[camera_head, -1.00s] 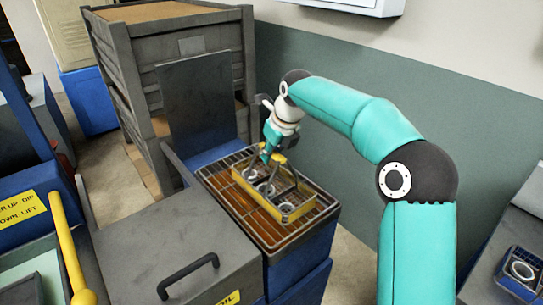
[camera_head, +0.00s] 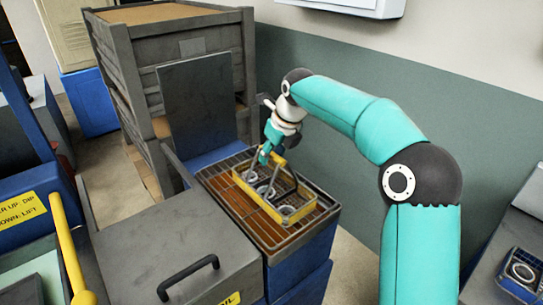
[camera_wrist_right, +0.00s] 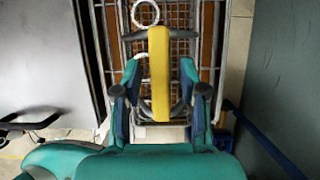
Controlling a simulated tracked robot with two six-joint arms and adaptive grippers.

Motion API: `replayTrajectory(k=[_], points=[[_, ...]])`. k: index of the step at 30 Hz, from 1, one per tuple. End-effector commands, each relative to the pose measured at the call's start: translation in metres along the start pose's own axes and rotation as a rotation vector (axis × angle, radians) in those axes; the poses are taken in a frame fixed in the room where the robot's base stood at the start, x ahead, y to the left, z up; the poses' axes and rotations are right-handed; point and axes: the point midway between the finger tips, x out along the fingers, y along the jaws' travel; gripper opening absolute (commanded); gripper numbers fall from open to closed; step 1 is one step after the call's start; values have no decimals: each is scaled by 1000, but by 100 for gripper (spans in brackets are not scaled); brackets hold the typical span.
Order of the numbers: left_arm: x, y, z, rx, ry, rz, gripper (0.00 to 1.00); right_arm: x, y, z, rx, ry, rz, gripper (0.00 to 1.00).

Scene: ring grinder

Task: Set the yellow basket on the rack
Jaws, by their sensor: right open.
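The yellow basket (camera_head: 301,214) sits on the wire rack (camera_head: 235,205) and looks level. It holds several metal rings (camera_head: 287,210). My right gripper (camera_head: 270,155) is at the basket's raised handle. In the right wrist view, the yellow handle bar (camera_wrist_right: 160,75) lies between the two spread fingers of my right gripper (camera_wrist_right: 161,95), with gaps on both sides. The wire grid of the rack (camera_wrist_right: 180,50) shows below. My left gripper is not in view.
A grey lid with a black handle (camera_head: 188,278) adjoins the rack at the front left. An upright dark panel (camera_head: 197,105) and a grey crate (camera_head: 180,35) stand behind. A yellow lever (camera_head: 68,245) is at left. A small tray with a ring (camera_head: 520,273) is at right.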

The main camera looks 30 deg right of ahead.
Motion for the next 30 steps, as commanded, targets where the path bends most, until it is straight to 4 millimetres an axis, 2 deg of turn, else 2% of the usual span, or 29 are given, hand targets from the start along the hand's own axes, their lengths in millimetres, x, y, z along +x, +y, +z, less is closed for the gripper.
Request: replayTrajectory(k=[9, 15, 21, 30], points=[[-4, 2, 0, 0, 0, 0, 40, -62, 0, 1, 1, -5, -1, 42], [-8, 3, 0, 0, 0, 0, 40, -96, 0, 1, 1, -3, -1, 42], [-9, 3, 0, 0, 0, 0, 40, -109, -1, 0, 1, 0, 0, 42], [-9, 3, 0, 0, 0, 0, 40, -110, -1, -1, 1, 0, 0, 42]])
